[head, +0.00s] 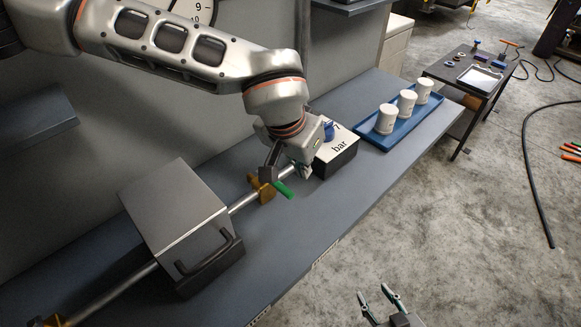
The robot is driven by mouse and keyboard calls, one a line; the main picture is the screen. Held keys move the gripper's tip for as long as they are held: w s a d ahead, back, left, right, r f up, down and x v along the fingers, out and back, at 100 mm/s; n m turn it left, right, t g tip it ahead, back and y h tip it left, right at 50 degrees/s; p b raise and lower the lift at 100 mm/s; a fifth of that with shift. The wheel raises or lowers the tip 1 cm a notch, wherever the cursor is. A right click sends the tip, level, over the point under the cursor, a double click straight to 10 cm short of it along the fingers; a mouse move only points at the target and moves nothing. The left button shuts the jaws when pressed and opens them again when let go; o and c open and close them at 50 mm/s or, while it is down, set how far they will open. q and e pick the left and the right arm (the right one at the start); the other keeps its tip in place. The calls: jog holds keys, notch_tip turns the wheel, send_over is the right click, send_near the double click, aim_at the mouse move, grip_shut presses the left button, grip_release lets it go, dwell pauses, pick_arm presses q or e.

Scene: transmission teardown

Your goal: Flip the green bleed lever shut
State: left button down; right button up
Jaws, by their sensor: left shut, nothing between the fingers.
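The green bleed lever (283,189) is a short green handle beside a brass valve fitting (262,187) on the metal pipe (243,203). It slants down to the right. My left gripper (304,171) is shut and empty, pointing down just right of the lever and close to it; I cannot tell whether they touch. Part of the fitting and pipe is hidden behind my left arm. My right gripper (378,300) is at the bottom edge, over the floor in the picture, with its fingers apart and nothing between them.
A grey box with a handle (178,222) sits over the pipe. A blue tray (375,138) holds three white cups. The front bench surface (310,219) is clear.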

pick_arm(q)
jog(key=v, duration=0.9)
jog(key=shift+w+a+r, duration=0.25)
jog(key=shift+a+r, duration=0.05)
jog(key=shift+r, duration=0.15)
pick_arm(e)
jog(key=shift+w+f, duration=0.15)
jog(key=shift+w, duration=0.05)
jog(key=shift+w, duration=0.1)
